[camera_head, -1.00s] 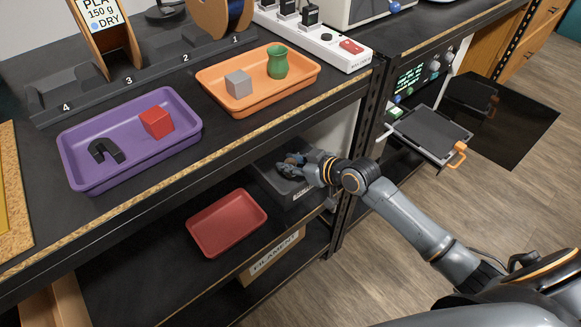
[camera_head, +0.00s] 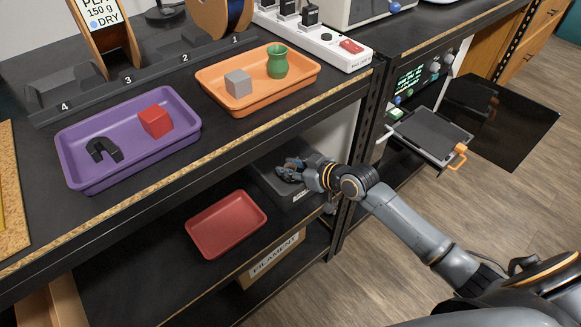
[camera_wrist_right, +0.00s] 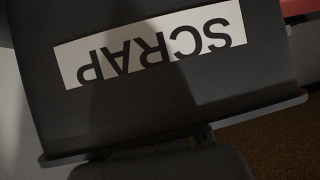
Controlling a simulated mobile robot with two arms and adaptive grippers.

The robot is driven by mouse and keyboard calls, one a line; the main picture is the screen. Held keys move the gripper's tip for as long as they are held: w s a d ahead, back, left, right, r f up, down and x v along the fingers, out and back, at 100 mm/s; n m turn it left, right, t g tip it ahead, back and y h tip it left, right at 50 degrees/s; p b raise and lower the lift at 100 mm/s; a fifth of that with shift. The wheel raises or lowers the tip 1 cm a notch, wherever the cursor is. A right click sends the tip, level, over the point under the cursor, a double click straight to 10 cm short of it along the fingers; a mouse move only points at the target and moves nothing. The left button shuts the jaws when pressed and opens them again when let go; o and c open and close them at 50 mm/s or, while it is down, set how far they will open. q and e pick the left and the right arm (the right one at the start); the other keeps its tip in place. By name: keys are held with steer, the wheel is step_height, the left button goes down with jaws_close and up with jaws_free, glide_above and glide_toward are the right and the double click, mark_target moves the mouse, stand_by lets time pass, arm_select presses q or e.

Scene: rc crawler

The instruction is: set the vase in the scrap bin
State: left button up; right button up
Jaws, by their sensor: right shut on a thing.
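The green vase (camera_head: 277,62) stands upright in the orange tray (camera_head: 237,103) on the bench top. The dark scrap bin (camera_head: 292,201) sits on the shelf below, at its right end. Its SCRAP label (camera_wrist_right: 150,46) shows upside down in the right wrist view, with the rim beneath it. My right gripper (camera_head: 286,170) is at the top of the bin, shut on what looks like its lid or lid handle. The fingers hide the grip itself. The vase is apart from the gripper. My left gripper is not in view.
A grey cube (camera_head: 238,83) shares the orange tray with the vase. An empty red tray (camera_head: 227,224) lies left of the bin. The bench edge overhangs the shelf.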

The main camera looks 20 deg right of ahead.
steer(key=shift+s+f, duration=0.2)
steer(key=shift+f, duration=0.3)
steer(key=o, duration=0.8)
steer(key=shift+f, duration=0.1)
